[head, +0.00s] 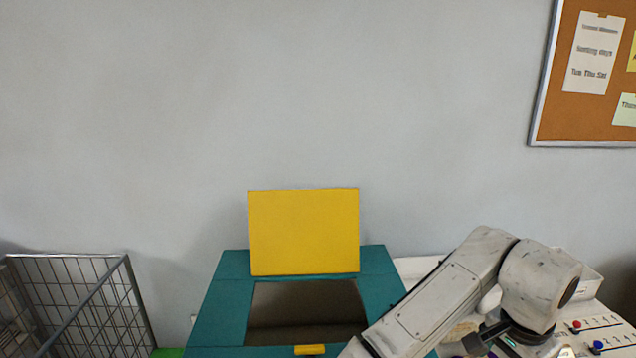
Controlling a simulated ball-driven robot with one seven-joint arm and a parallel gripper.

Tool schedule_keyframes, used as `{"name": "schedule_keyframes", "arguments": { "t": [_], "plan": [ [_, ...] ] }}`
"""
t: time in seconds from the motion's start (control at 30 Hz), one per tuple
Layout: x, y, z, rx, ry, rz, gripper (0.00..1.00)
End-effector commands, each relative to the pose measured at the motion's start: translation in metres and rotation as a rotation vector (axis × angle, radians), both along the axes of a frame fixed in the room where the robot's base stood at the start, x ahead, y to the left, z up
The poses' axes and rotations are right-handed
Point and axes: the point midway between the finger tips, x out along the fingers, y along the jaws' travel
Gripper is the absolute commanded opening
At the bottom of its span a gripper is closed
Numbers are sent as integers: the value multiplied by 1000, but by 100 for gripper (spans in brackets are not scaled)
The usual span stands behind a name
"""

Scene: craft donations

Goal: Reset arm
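My arm reaches in from the bottom of the head view and bends at a joint on the right. My gripper (492,345) shows only in part at the bottom edge, as dark pieces below the last pale link. Its fingertips are cut off or hidden, so I cannot tell whether it is open or holds anything. It is over the white surface to the right of a teal box (232,292). The box has a yellow lid (304,232) standing upright at the back, and its opening looks dark inside.
A wire cage (100,315) stands at the left. A white table or board (603,337) with red and blue knobs and numbers lies at the lower right, with a white bin (592,284) behind. A cork board (585,118) hangs on the grey wall. Air above the box is clear.

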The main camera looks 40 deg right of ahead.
Motion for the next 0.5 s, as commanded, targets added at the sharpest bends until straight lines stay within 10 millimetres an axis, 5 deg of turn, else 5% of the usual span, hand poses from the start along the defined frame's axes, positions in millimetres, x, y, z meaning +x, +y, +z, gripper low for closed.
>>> {"name": "schedule_keyframes", "arguments": {
  "t": [0.27,0.5],
  "plan": [
    [2,-34,15,-192,41,134,91],
    [27,-57,26,-410,112,423,91]
  ]
}}
